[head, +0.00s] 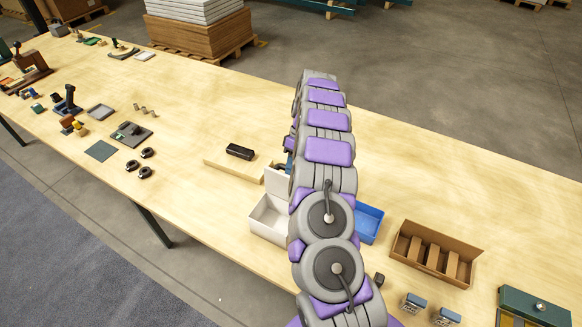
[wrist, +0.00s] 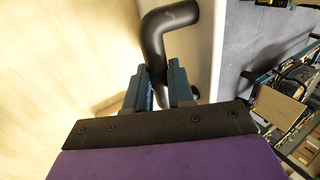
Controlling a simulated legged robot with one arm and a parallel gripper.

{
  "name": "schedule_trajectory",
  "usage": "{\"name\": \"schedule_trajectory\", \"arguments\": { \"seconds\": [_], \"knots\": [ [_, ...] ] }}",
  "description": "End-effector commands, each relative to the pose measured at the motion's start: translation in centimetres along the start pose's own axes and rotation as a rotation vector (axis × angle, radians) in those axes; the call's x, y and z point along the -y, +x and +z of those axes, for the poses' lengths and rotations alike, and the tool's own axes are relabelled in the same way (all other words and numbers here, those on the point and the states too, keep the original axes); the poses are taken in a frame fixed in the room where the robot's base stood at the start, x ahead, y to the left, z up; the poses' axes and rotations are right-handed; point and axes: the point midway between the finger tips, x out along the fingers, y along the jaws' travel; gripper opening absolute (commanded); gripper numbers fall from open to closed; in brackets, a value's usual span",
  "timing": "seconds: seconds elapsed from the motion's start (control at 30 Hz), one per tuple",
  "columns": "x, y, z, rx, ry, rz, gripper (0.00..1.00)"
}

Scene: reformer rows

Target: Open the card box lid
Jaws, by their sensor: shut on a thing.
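A white box (head: 268,222), which looks like the card box, stands on the table left of my arm, and its inside shows. A white panel, apparently its lid (head: 277,183), stands raised at the box's back side. My arm hides the box's right part. In the wrist view, my gripper (wrist: 161,72) is shut on a dark bent handle (wrist: 152,40). The handle is beside a white panel (wrist: 203,45), which appears to be the lid. In the head view my gripper is mostly hidden behind my arm.
A black block (head: 240,151) lies on a pale board behind the box. A blue tray (head: 369,222) and a brown divided box (head: 408,240) stand to the right, with a green box (head: 535,304) beyond. Black rings (head: 147,153) and small parts lie left. The table's far right is clear.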

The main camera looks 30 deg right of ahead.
Motion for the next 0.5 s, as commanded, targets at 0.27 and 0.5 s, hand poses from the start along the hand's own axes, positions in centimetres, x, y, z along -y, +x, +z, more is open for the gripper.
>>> {"name": "schedule_trajectory", "arguments": {
  "seconds": [0.27,0.5],
  "knots": [
    [-0.09,-0.08,0.01,-0.002,-0.001,0.003,0.0],
    [-0.06,-0.11,0.0,-0.002,-0.001,0.003,0.37]
  ]
}}
